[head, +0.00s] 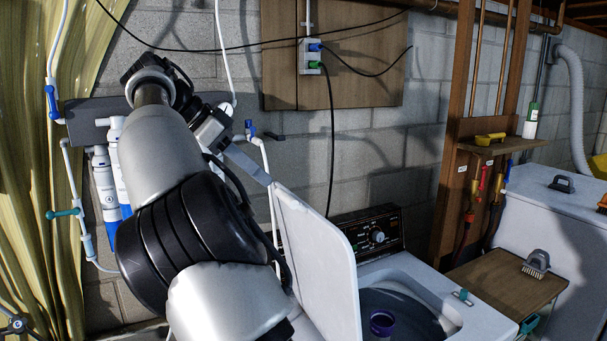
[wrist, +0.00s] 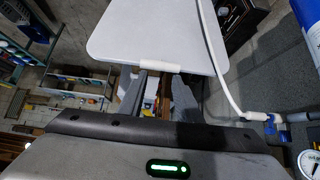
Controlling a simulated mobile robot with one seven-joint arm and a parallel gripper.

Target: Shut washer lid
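The white washer lid (head: 316,262) stands open and steeply raised at the left side of the washer's tub opening (head: 400,312). In the wrist view the lid (wrist: 155,35) fills the upper middle, with a small white lip (wrist: 160,68) on its near edge. My gripper (head: 266,181) is beside the lid's upper left corner in the head view. In the wrist view my gripper (wrist: 160,73) has its two fingers apart, with their tips at the lip. I see nothing held between them. I cannot tell whether the fingers touch the lid.
The washer's control panel (head: 370,236) is behind the tub. A purple-topped object (head: 382,322) stands in the opening. A small table with a brush (head: 536,264) and a white chest (head: 555,215) are to the right. Pipes and filter cylinders (head: 106,185) are on the left wall.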

